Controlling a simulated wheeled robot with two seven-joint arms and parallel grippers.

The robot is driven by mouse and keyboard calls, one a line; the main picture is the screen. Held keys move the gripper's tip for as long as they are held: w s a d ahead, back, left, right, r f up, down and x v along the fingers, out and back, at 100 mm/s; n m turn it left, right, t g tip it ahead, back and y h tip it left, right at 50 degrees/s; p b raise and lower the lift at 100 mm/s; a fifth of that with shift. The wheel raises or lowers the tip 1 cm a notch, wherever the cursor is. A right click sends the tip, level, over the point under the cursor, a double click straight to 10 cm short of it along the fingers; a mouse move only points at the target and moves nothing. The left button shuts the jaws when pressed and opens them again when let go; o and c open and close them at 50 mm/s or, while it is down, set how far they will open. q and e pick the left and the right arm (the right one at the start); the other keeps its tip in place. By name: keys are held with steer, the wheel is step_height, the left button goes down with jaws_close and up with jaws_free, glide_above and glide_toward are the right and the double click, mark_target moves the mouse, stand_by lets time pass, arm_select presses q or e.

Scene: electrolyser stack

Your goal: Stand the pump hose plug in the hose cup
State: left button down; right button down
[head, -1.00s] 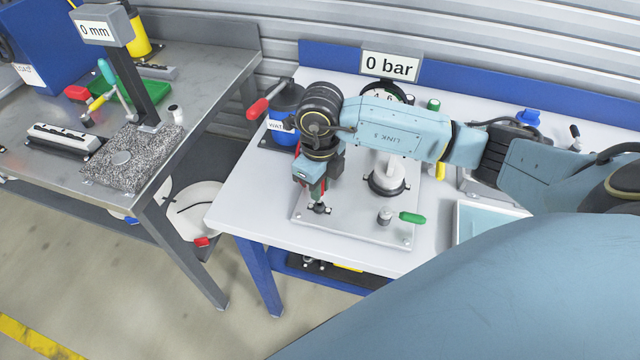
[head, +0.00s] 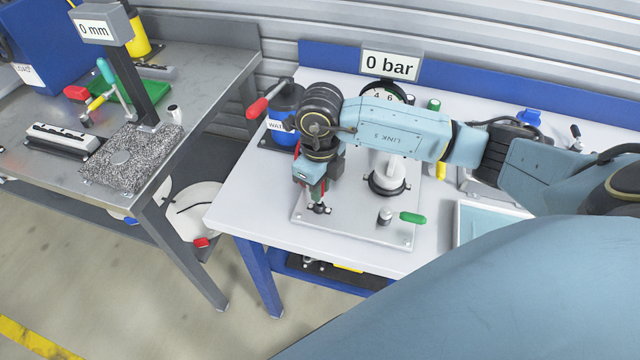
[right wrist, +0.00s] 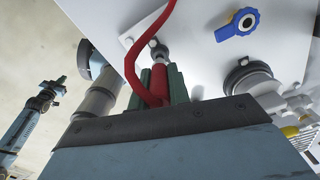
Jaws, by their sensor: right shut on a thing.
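My right gripper (head: 318,196) is low over the left front of the pale base plate (head: 350,232). In the right wrist view its green fingers (right wrist: 163,86) are shut on the red pump hose plug (right wrist: 160,78), and the red hose (right wrist: 132,62) loops up from it. Just beyond the plug is a small silver and dark fitting (right wrist: 157,48), at the plate; I cannot tell whether the plug touches or sits in it. I cannot make out the hose cup for certain. A blue-grey arm, possibly my left, shows at the left of the wrist view; its jaws are unclear.
A blue water container (head: 280,132) stands behind the gripper. A pale tray (head: 490,222) lies at the right. The white table's left front is clear.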

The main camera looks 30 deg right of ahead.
steer(key=shift+f+b, duration=0.75)
steer(key=shift+f, duration=0.3)
steer(key=c, duration=1.2)
jaws_free()
steer(key=shift+c, duration=0.2)
steer(key=shift+r, duration=0.1)
step_height(320, 180, up, 13)
steer(key=shift+r, duration=0.15)
